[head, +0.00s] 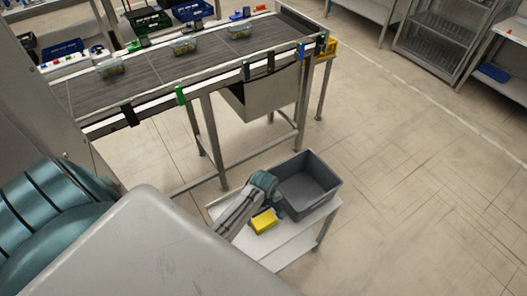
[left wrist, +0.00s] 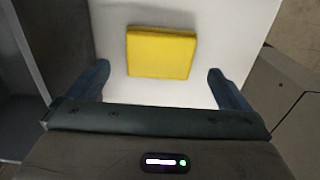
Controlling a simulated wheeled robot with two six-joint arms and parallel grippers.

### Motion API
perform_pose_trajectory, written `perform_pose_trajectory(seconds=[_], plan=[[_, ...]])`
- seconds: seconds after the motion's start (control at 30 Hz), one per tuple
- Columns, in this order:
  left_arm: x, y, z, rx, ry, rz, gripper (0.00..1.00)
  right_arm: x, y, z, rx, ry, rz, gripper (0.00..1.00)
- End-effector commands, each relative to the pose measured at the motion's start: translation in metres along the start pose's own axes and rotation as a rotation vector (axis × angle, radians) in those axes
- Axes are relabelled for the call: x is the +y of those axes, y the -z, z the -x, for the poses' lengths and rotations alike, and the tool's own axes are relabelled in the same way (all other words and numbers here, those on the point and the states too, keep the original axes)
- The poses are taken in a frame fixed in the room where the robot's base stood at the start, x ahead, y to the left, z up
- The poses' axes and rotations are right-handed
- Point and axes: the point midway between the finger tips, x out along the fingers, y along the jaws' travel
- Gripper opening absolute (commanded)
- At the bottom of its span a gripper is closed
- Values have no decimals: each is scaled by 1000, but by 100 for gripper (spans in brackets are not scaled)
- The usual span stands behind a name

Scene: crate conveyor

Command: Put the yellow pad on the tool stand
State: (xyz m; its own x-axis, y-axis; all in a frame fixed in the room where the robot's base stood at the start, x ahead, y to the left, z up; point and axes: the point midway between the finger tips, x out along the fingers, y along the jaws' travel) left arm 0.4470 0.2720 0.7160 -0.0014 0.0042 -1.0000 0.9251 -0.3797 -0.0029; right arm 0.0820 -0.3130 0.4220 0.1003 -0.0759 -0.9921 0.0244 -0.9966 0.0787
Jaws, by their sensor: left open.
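The yellow pad (head: 264,221) lies flat on a small white-topped table (head: 288,245), beside a grey crate. In the left wrist view the pad (left wrist: 161,52) is a thick square between the lines of my two fingers and ahead of them, with clear white surface around it. My left gripper (left wrist: 162,82) is open and empty. In the head view my left gripper (head: 263,187) is over the table, close to the pad and the crate, and its fingers are hard to make out. I cannot tell which thing is the tool stand. My right gripper is not in view.
The empty-looking grey crate (head: 308,186) stands on the table right of my gripper. A conveyor (head: 160,68) with several clear containers runs behind. Metal shelving (head: 440,40) stands at the back right. The floor (head: 410,190) right of the table is clear.

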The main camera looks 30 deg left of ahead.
Motion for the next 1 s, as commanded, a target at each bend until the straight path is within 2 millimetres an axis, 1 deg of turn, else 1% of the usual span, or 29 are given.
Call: perform_pose_trajectory(seconds=[0.03,0.1,0.2,0.33,0.5,1.0], plan=[[0,0,11,2,-3,0,100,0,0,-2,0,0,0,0],[1,0,25,1,-4,-1,100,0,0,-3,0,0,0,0],[0,0,41,0,-2,0,100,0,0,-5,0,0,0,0],[0,0,55,0,-2,0,100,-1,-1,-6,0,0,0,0],[0,0,60,-1,0,0,100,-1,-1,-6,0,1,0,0],[0,0,60,-1,0,0,100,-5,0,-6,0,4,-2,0]])
